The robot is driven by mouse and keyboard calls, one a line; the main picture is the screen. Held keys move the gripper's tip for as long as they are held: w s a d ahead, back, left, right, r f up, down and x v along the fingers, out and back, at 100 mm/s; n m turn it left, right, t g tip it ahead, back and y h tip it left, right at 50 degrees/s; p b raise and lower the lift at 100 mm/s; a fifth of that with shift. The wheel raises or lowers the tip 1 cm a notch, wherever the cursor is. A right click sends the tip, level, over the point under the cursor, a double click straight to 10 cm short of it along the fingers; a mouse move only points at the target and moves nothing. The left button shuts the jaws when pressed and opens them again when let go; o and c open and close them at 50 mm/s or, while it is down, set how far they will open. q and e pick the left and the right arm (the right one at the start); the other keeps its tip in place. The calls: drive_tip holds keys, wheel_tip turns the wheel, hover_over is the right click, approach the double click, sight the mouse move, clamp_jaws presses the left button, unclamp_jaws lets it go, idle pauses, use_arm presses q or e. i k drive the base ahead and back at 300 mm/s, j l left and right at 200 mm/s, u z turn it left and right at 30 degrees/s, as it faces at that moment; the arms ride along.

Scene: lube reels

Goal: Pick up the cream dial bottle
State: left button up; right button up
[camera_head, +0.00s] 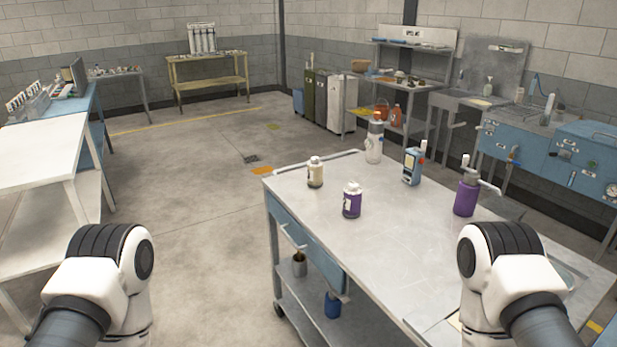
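The cream bottle (315,174) stands upright near the far left part of the grey metal table (395,240). It has a white cap and a dark mark on its front that is too small to read as a dial. My two arms come in at the lower left and lower right, with white and black joints showing. Neither gripper shows in this view. The cream bottle is well apart from both arms.
A purple bottle with a white cap (352,201) stands just right of the cream one. Behind are a clear bottle (374,142) and a blue handheld device (412,166). A purple pump bottle (467,193) stands further right. The table's near middle is clear.

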sight(315, 172)
drive_tip(key=i+j+z, duration=0.15)
drive_tip(key=j, duration=0.2)
drive_tip(key=i+j+z, duration=0.15)
drive_tip(key=j, duration=0.2)
drive_tip(key=i+j+z, duration=0.15)
drive_tip(key=j, duration=0.25)
drive_tip(key=i+j+z, duration=0.15)
drive_tip(key=j, duration=0.25)
drive_tip(key=i+j+z, duration=0.15)
drive_tip(key=j, duration=0.3)
drive_tip(key=i+j+z, duration=0.15)
drive_tip(key=j, duration=0.25)
drive_tip(key=k, duration=0.05)
